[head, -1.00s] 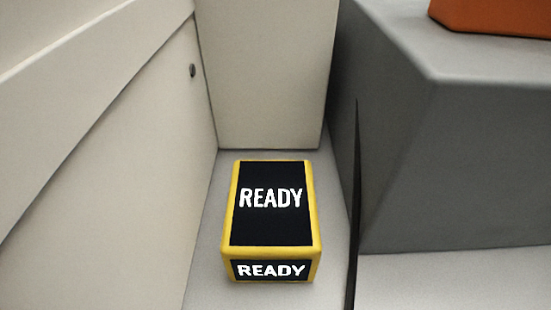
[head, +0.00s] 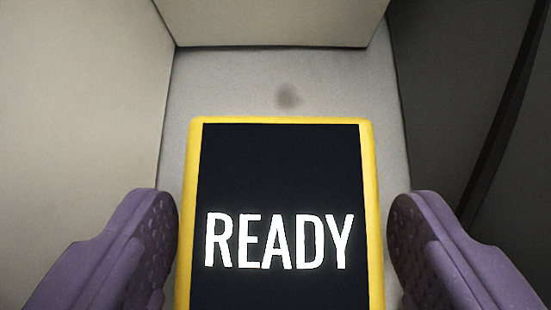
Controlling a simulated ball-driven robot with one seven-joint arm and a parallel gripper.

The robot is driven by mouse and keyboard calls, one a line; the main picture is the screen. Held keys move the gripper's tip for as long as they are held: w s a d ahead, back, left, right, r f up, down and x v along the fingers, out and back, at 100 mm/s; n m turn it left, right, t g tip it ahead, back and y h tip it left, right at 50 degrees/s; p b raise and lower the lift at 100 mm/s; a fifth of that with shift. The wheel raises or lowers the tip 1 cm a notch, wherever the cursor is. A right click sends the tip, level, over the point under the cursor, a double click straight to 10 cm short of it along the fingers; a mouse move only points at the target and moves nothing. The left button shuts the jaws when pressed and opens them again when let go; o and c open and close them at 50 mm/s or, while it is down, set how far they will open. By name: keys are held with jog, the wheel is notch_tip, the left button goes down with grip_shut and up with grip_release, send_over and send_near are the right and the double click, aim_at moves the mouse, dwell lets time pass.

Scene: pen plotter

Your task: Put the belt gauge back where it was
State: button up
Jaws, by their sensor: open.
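The belt gauge appears to be the yellow-edged block (head: 280,170) with a black face reading "READY". It stands at the lower middle of the head view, on a light grey floor. My gripper (head: 283,235) is open, with one purple finger on each side of the block. A narrow gap shows between the block and each finger, so neither visibly touches it. The block's lower end is cut off by the frame.
A pale wall (head: 75,100) rises close on the left, and a beige panel (head: 270,20) closes the back. A dark grey surface (head: 450,90) stands on the right. A strip of floor (head: 340,85) with a dark smudge (head: 288,96) is free behind the block.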

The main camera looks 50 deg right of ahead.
aim_at(280, 244)
jog(key=x, duration=0.3)
jog(key=shift+w+d+f+b, duration=0.1)
jog(key=shift+w+b, duration=0.05)
jog(key=shift+b, duration=0.25)
jog(key=c, duration=1)
jog(key=shift+o, duration=0.2)
